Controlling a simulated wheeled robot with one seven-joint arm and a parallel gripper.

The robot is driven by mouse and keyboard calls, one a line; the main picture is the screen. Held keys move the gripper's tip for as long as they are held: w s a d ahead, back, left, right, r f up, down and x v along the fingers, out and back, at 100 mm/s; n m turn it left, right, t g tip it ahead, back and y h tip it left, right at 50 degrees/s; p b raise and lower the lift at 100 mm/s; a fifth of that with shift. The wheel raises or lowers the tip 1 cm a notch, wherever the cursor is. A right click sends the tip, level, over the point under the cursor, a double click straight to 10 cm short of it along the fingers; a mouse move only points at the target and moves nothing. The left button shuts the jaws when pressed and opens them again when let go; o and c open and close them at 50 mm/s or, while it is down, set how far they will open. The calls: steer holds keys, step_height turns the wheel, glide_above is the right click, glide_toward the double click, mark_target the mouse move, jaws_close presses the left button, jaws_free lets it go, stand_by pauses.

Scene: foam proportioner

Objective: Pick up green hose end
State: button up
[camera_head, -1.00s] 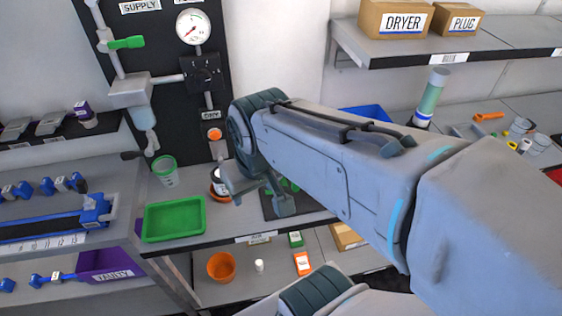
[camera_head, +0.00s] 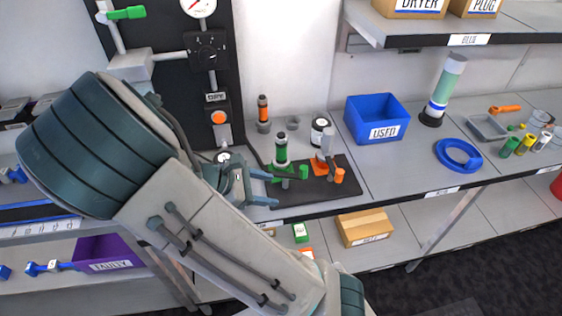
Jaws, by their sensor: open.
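A black mat (camera_head: 325,190) lies on the middle bench. On it stands a green-banded cylinder (camera_head: 281,150) with a green fitting (camera_head: 303,172) low beside it. I cannot tell for sure which green part is the hose end. My gripper (camera_head: 272,190) is open at the mat's left edge, with its two fingers pointing right toward the green parts. Its jaws look empty. Whether a finger touches the green parts is unclear. My arm hides the bench to the left.
A blue USED bin (camera_head: 376,118), a blue ring (camera_head: 458,155) and a tall green-and-white cylinder (camera_head: 447,90) are to the right. The bench front between mat and ring is clear.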

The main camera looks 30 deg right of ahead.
mark_target(277, 145)
steer(key=w+n+h, duration=0.1)
steer(key=w+n+t+h, duration=0.1)
steer(key=w+a+r+n+t+h+b, duration=0.1)
steer(key=h, duration=0.1)
steer(key=shift+w+a, duration=0.1)
steer(key=shift+w, duration=0.15)
step_height(277, 145, up, 3)
steer(key=w+a+n+t+h, duration=0.3)
steer(key=w+d, duration=0.1)
steer(key=d, duration=0.8)
steer(key=w+d, duration=0.1)
steer(key=d, duration=0.3)
steer(key=shift+w+d, duration=0.2)
steer(key=shift+w, duration=0.1)
jaws_close()
